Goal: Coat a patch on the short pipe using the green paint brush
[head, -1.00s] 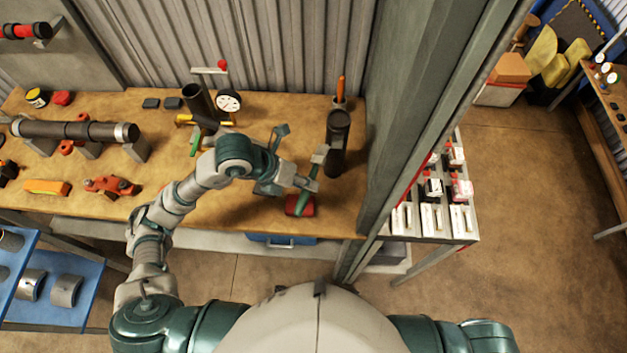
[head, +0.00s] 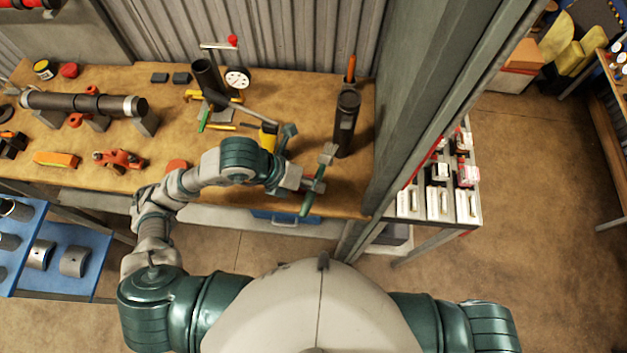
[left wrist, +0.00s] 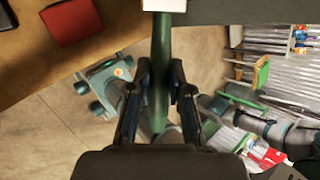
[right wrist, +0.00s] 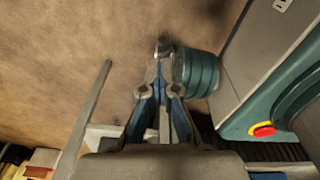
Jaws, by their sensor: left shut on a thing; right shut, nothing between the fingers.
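My left gripper (head: 314,186) is shut on the green handle of the paint brush (head: 306,205). The brush is held up over the bench's front right part, its pale head (head: 328,153) pointing to the back of the bench. In the left wrist view the green handle (left wrist: 160,95) runs between the fingers (left wrist: 160,85). A short dark pipe (head: 346,125) stands upright at the bench's right end, just beyond the brush head; the two appear apart. My right gripper (right wrist: 163,90) is shut and empty in the right wrist view, outside the head view.
A gauge (head: 237,78) stands beside another dark tube (head: 207,78). A yellow thing (head: 268,138) is behind my left wrist. A long pipe (head: 85,104) lies on supports at left. A red block (left wrist: 72,20) shows in the left wrist view. A grey post (head: 430,110) closes the right side.

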